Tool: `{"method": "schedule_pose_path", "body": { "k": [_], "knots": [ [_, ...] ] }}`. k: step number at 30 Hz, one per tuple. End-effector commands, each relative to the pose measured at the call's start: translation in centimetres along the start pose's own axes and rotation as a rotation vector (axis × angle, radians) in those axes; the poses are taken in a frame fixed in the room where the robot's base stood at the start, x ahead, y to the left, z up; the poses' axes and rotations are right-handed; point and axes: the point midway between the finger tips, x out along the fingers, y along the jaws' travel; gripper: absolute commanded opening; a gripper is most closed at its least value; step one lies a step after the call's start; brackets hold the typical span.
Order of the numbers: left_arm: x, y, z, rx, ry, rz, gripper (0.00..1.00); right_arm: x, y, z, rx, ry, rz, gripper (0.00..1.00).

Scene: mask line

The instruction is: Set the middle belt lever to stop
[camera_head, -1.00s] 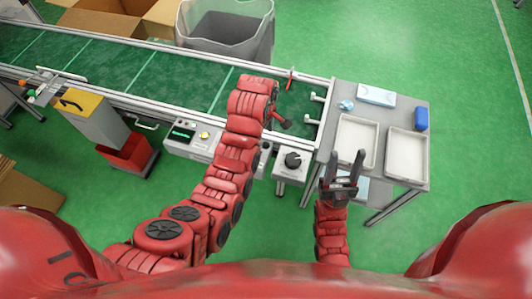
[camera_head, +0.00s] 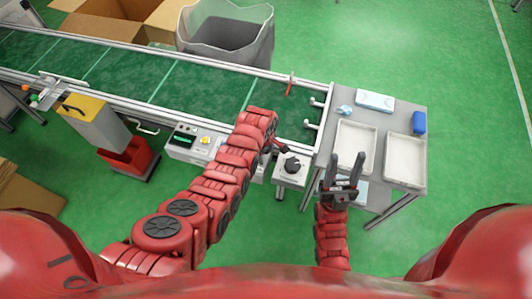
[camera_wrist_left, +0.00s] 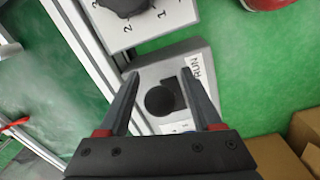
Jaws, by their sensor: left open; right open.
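In the left wrist view the belt lever (camera_wrist_left: 160,100) shows as a round black knob beside a dark slot on a grey box (camera_wrist_left: 148,73). The word RUN is printed on the box's right side; a white label below the knob is unreadable. My left gripper (camera_wrist_left: 161,74) is open, with one finger on each side of the knob in this view; I cannot tell whether they touch it. In the head view my left gripper (camera_head: 274,147) is mostly hidden by its arm, which also covers most of the lever box. My right gripper (camera_head: 347,157) is open and empty near the side table's front edge.
A box with a black dial (camera_head: 292,165) stands just right of the lever. A panel with a green display (camera_head: 185,139) is to the left. The green conveyor (camera_head: 190,85) runs behind. The side table (camera_head: 381,120) holds trays, a mask pack and a blue item.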

Motion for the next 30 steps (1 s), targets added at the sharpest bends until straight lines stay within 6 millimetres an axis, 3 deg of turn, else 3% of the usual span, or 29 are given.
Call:
{"method": "schedule_pose_path", "body": {
  "k": [5, 6, 17, 30],
  "knots": [
    [0.01, 0.00, 0.01, 0.000, 0.000, 0.000, 0.66, -0.01, 0.00, 0.00, 0.000, 0.000, 0.000, 0.50],
    [0.01, 0.00, 0.01, 0.000, 0.000, 0.000, 0.62, 0.00, 0.00, 0.00, 0.000, 0.000, 0.000, 0.50],
    [0.01, 0.00, 0.02, 0.000, 0.000, 0.000, 0.00, 0.00, 0.00, 0.00, 0.000, 0.000, 0.000, 0.50],
    [0.01, -0.01, 0.02, 0.000, 0.000, 0.000, 0.00, 0.00, 0.00, 0.00, 0.000, 0.000, 0.000, 0.50]
  ]
}}
